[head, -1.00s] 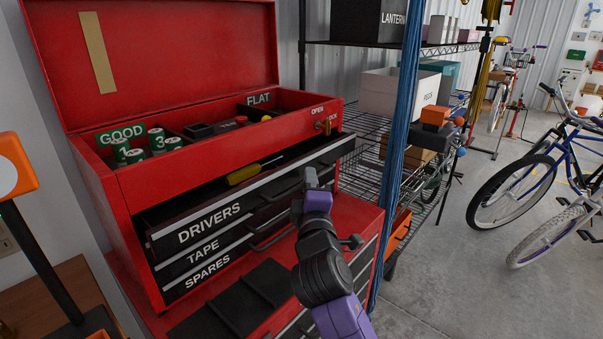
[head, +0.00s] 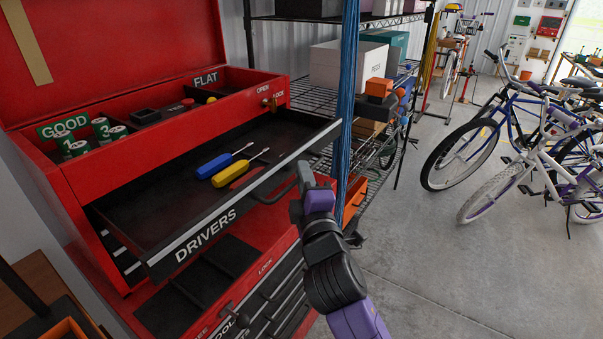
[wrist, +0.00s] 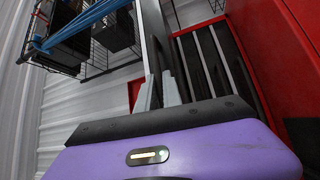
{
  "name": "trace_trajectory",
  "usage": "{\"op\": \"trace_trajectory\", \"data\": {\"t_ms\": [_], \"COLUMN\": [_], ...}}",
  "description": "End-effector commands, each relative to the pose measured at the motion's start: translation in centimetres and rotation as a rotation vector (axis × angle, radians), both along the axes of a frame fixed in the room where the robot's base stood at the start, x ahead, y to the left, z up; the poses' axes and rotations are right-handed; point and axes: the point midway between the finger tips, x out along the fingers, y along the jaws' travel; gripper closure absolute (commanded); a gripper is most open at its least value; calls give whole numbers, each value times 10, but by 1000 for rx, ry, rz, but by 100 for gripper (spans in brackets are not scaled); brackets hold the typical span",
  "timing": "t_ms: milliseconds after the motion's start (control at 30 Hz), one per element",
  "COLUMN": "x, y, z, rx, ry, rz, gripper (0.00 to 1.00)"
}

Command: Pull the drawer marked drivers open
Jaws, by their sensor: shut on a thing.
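The drawer marked DRIVERS (head: 207,237) is pulled far out of the red tool chest (head: 160,165) in the head view. A blue screwdriver (head: 214,166) and a yellow screwdriver (head: 231,175) lie inside it. My gripper (head: 302,178) is at the right part of the drawer front, shut on the drawer's dark handle (head: 272,188). In the wrist view the gripper fingers (wrist: 159,92) close around the handle bar beside the pale drawer edge. My gripper hides part of the handle in the head view.
The chest lid stands open. A wire shelf (head: 310,103) with a hanging blue cord bundle (head: 347,100) stands close to the right of the drawer. Bicycles (head: 525,150) stand farther right. The concrete floor between is clear.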

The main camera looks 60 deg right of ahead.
Motion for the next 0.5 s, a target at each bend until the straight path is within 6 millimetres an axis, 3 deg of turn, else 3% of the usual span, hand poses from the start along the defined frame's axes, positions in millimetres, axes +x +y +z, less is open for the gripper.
{"op": "trace_trajectory", "data": {"t_ms": [133,167,267,500], "x": [1,1,1,1], "y": [2,2,1,1], "z": [-1,-1,-1,-1], "rx": [2,2,2,1], "ry": [1,1,1,0], "rz": [4,4,3,1], "gripper": [100,88,68,68]}}
